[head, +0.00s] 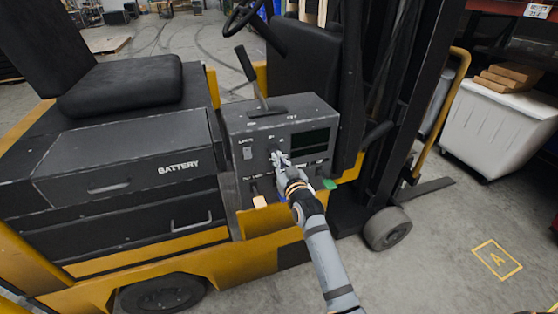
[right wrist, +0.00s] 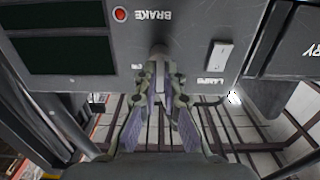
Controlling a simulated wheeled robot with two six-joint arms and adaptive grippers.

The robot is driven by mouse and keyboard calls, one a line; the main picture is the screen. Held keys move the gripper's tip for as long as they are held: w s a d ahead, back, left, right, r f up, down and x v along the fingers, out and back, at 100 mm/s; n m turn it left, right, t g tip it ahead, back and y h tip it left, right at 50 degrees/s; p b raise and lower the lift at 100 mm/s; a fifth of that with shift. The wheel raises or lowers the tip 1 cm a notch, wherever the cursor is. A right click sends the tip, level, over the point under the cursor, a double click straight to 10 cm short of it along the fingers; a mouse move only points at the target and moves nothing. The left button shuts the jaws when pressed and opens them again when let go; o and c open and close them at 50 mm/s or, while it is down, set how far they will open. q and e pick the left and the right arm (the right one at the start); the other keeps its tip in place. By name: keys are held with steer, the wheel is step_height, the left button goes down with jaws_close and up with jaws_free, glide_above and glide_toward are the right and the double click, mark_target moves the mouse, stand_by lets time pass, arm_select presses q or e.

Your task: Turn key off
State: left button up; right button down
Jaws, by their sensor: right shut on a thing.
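The dark grey control box (head: 240,122) stands on the side of the yellow and black forklift, with a label reading BRAKE and one reading LAMPS on its face. My right gripper (head: 277,157) reaches up to the front of this box. In the right wrist view my right gripper (right wrist: 159,72) is shut on the key (right wrist: 158,51), a small grey piece standing out from the panel. The fingertips hide most of the key, and I cannot read its turned position. My left gripper is not in view.
A pale lamp switch (right wrist: 218,56) sits close beside the key, and a red brake light (right wrist: 120,14) is near it. A lever (head: 252,75) rises from the box top. The battery case (head: 120,165) is to the left.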

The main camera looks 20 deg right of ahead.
stand_by(0.4)
steer(key=c, duration=1.5)
jaws_free()
steer(key=s, duration=1.2)
steer(key=shift+d, duration=0.2)
